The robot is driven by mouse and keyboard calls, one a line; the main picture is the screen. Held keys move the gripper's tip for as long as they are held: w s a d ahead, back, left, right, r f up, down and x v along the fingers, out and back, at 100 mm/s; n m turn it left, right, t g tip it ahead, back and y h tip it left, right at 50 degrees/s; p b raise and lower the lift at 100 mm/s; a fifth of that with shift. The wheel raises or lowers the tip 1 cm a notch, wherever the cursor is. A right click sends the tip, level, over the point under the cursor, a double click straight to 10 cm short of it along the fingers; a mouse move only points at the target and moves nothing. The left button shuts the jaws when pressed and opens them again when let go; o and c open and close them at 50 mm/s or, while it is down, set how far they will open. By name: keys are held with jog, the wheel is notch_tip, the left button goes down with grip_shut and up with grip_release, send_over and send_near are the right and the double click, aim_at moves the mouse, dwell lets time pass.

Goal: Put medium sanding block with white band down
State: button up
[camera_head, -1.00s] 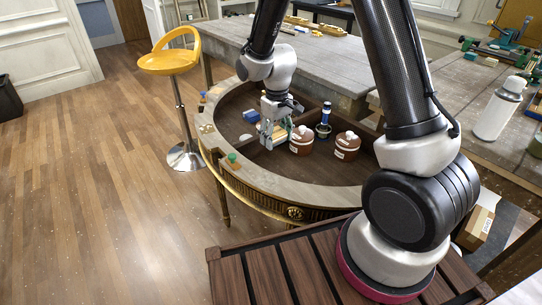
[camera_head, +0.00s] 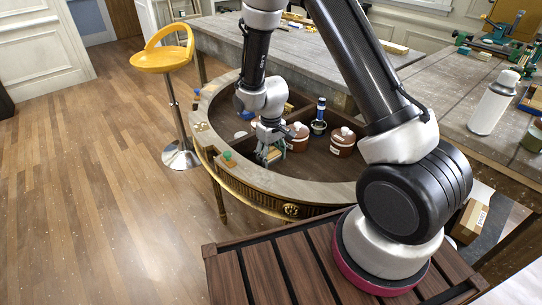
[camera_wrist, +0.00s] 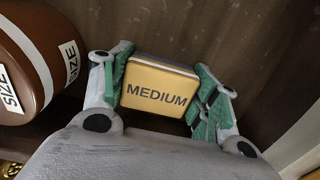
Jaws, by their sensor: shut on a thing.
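My gripper (camera_head: 271,156) is down inside the gilt console (camera_head: 287,186), near its front curved rim. In the wrist view my gripper (camera_wrist: 158,95) is shut on the medium sanding block (camera_wrist: 157,88), a yellow-tan block marked MEDIUM with a pale band along its upper edge. Green pads touch it on both sides. The dark wooden floor of the console shows behind the block. I cannot tell whether the block touches that floor. In the head view the block is mostly hidden by my gripper.
Brown jars with white bands stand close to the right of my gripper, one at the right (camera_head: 342,142); a jar marked SIZE (camera_wrist: 30,65) shows in the wrist view. A dark bottle with a blue top (camera_head: 319,115) stands behind. A green item (camera_head: 228,157) sits on the rim.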

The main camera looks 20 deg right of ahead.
jog(key=shift+f, duration=0.2)
jog(key=o, duration=1.2)
jog(key=shift+f, duration=0.15)
jog(key=shift+c, duration=0.2)
notch_tip(320, 180, up, 12)
notch_tip(320, 180, up, 9)
jog(key=m+t, duration=0.1)
send_over(271, 153)
jog(key=s+d, duration=0.3)
jog(key=d, duration=0.1)
jog(key=s+d+r+m+t, duration=0.1)
jog(key=s+d+r, duration=0.4)
jog(key=s+r, duration=0.3)
jog(key=s+d+r+m+t, duration=0.2)
jog(key=s+d+r, duration=0.3)
jog(key=s, duration=0.8)
jog(key=shift+s+d+r+m, duration=0.3)
jog(key=shift+s+d+r, duration=0.1)
jog(key=shift+r, duration=1.1)
